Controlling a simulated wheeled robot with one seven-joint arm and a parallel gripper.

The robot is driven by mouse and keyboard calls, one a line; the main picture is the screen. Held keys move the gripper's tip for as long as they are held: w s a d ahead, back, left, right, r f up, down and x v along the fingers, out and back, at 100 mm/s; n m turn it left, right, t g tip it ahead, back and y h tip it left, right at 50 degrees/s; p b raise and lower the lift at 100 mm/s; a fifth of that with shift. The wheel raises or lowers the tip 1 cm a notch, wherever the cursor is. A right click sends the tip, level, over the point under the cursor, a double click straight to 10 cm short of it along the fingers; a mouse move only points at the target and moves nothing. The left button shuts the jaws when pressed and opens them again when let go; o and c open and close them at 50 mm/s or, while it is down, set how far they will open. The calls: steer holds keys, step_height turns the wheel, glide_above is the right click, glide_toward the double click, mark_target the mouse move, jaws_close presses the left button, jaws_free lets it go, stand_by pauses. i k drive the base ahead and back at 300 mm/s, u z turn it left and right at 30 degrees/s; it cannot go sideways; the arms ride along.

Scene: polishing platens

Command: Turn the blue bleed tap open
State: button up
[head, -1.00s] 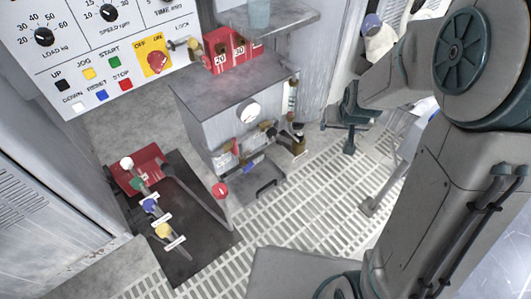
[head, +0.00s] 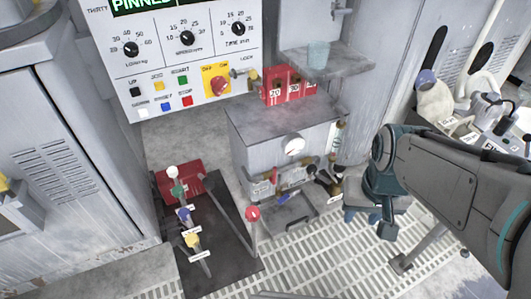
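My gripper (head: 388,236) points down to the right of the cabinet, apart from the handle. It looks empty, but its fingers are too small to tell open from shut.
Left of the cabinet, levers with white, green, blue (head: 184,214), yellow and red (head: 253,214) knobs rise from a dark plate (head: 226,270). A shelf (head: 335,62) overhangs behind. Slatted floor lies in front.

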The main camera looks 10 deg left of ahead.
mark_target(283, 198)
steer(key=u, duration=2.7)
steer(key=k, duration=0.9)
steer(key=z, duration=1.7)
steer(key=i, duration=0.5)
steer(key=u, duration=0.1)
